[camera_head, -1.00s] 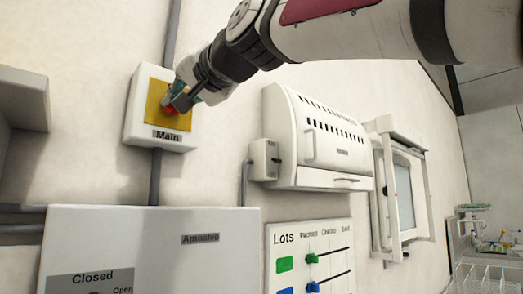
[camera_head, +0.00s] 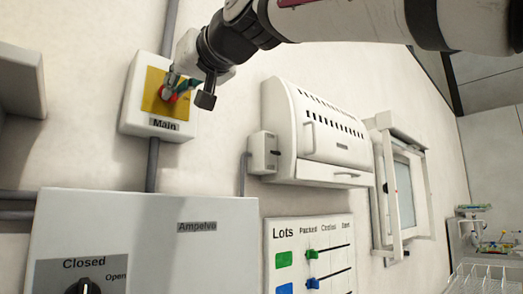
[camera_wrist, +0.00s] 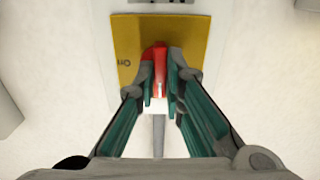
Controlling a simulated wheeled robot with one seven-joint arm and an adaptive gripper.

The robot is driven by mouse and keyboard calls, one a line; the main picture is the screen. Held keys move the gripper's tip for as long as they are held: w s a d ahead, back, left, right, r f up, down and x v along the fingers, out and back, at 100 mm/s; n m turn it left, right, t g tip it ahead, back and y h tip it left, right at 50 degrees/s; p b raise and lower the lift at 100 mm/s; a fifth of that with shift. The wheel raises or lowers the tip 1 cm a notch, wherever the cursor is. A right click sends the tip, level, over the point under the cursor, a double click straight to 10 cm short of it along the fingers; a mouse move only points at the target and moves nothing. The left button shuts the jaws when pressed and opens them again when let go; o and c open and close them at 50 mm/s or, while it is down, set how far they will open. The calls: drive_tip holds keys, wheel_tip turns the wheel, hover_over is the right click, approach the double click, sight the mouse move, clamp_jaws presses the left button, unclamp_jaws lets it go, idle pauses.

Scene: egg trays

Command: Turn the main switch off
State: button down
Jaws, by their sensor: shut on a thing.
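The main switch is a white wall box (camera_head: 134,112) labelled "Main" with a yellow plate (camera_head: 152,92) and a red handle (camera_head: 171,95). In the wrist view the red handle (camera_wrist: 159,62) stands in front of the yellow plate (camera_wrist: 195,35), between the fingers of my gripper (camera_wrist: 160,88). My gripper also shows at the switch in the head view (camera_head: 176,86). Its fingers are shut on the red handle. Part of the handle is hidden by the fingers. Lettering on the plate shows left of the handle, partly cut off.
A grey panel labelled "Ampelvo" (camera_head: 198,227) with a black "Closed/Open" knob (camera_head: 84,287) is below. A white vented cabinet (camera_head: 335,145) and a "Lots" board (camera_head: 293,240) are to the right. A shelf (camera_head: 20,80) juts out at the left.

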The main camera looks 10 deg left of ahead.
drive_tip(key=shift+f, duration=0.1)
idle(0.3)
drive_tip(key=c, duration=1.7)
unclamp_jaws()
drive_tip(key=v, duration=1.2)
